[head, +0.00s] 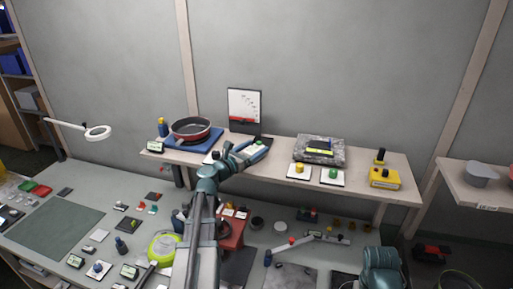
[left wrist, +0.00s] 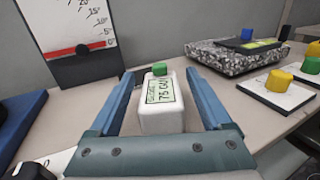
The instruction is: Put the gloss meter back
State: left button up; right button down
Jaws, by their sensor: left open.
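The gloss meter (left wrist: 161,104) is a small white block with a green button on top and a pale green display reading about 75 GU. It stands upright on the wooden shelf (head: 358,183). In the left wrist view my left gripper (left wrist: 162,88) is open, with one blue finger on each side of the meter and gaps still visible. In the head view my left gripper (head: 252,152) is over the shelf's middle and mostly hides the meter; its green top (head: 260,142) shows between the fingers. My right gripper is not visible.
Behind stands a tilt-scale board (head: 244,104). A red pan (head: 190,128) on a blue mat lies left on the shelf. A speckled stone block (head: 318,150), white pads with yellow and green knobs, and a yellow box (head: 384,178) lie right. The bench below (head: 60,228) is crowded.

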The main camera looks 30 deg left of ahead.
pick_arm(q)
jog(key=s+a, duration=0.1)
jog(key=s, duration=0.9)
jog(key=shift+s+a, duration=0.35)
jog(key=shift+s, duration=0.05)
